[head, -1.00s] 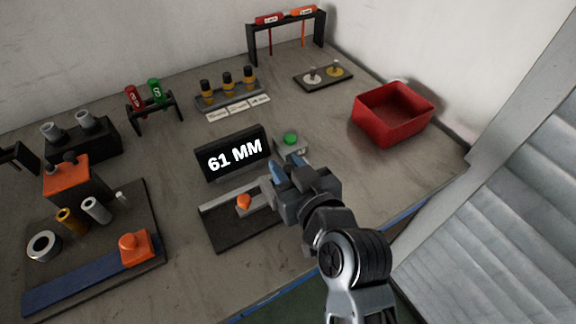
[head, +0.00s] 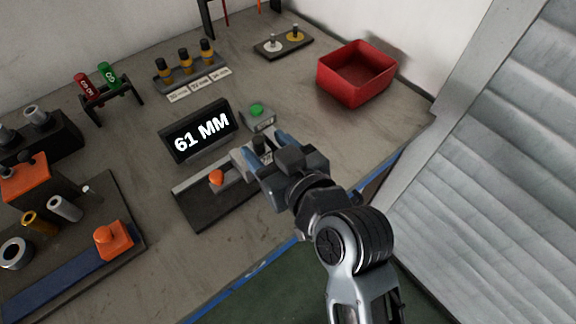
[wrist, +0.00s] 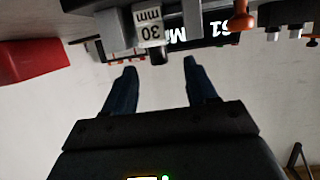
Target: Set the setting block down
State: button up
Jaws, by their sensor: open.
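The setting block (wrist: 150,28) is a grey block with a white label reading 30 mm, upside down in the wrist view. It stands at the right end of the dark measuring fixture (head: 212,207), beside the 61 MM display (head: 198,131). My gripper (head: 266,152) is at that end of the fixture in the head view. In the wrist view my gripper (wrist: 158,66) has its two blue fingers apart, with empty space between them. The block lies beyond the fingertips there. In the head view the gripper partly hides the block, and its contact with the fixture is unclear.
An orange knob (head: 216,178) sits on the fixture. A green button (head: 256,110) is just behind my gripper. A red bin (head: 356,75) stands at the back right. A board with an orange clamp (head: 113,240) is at the left.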

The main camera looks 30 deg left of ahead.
jog(key=v, duration=0.8)
jog(key=shift+b, duration=0.3)
jog(key=s+d+f+m+t+h, duration=0.2)
jog(key=s+d+m, duration=0.1)
jog(key=d, duration=0.5)
jog(key=s+d+f+m+t+h, duration=0.2)
jog(key=d+f+h, duration=0.1)
jog(key=d, duration=0.4)
jog(key=s+d+f+m+t+h, duration=0.2)
jog(key=s+d+m, duration=0.1)
jog(key=d, duration=0.5)
jog(key=s+d+r+m+t+h, duration=0.1)
jog(key=s+d+r+m+h, duration=0.1)
jog(key=s+d, duration=0.3)
jog(key=s+d+r+m+h, duration=0.2)
jog(key=s+d+r+h, duration=0.1)
jog(key=s, duration=0.7)
jog(key=shift+d+r+t+h, duration=0.4)
jog(key=shift+d+r, duration=0.3)
jog(key=shift+d, duration=0.35)
